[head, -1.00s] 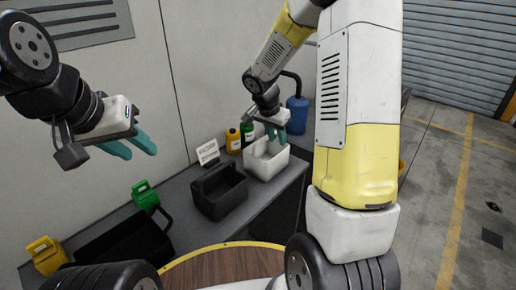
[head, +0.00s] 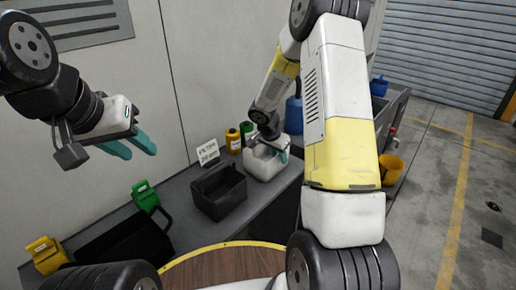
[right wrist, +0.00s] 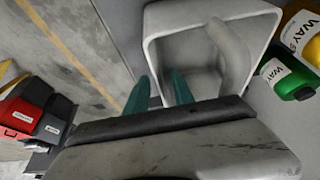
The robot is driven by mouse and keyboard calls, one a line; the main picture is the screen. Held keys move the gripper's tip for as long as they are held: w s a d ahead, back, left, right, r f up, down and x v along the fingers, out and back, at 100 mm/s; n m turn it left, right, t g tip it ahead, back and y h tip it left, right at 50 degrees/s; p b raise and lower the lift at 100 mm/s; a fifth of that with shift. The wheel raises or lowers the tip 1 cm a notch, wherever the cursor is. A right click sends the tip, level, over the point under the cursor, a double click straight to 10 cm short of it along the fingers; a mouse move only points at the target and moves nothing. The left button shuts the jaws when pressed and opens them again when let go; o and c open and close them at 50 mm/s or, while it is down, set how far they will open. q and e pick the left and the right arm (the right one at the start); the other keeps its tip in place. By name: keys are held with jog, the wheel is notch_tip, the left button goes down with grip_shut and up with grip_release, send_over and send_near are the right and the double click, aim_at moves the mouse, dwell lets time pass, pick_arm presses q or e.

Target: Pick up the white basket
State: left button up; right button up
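The white basket (head: 261,168) stands on the grey counter, right of a black basket. In the right wrist view the white basket (right wrist: 160,52) is open toward me, with a curved white handle (right wrist: 232,48). My right gripper (head: 281,157) is at its right side. In the right wrist view its teal fingers (right wrist: 160,94) are apart, one outside the basket's side wall and one inside, with the wall between them. Contact cannot be told. My left gripper (head: 130,147) is open and empty, high above the counter at the left.
The black basket (head: 222,198) is close to the white one. Yellow (head: 233,141) and green (head: 247,133) bottles and a small sign (head: 207,152) stand behind. A blue container (head: 294,116) is at the back. A yellow bucket (head: 391,170) is at right. A round wooden table (head: 222,268) is in front.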

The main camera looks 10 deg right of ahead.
grip_shut()
jog(key=shift+r, duration=0.1)
dwell(1.2)
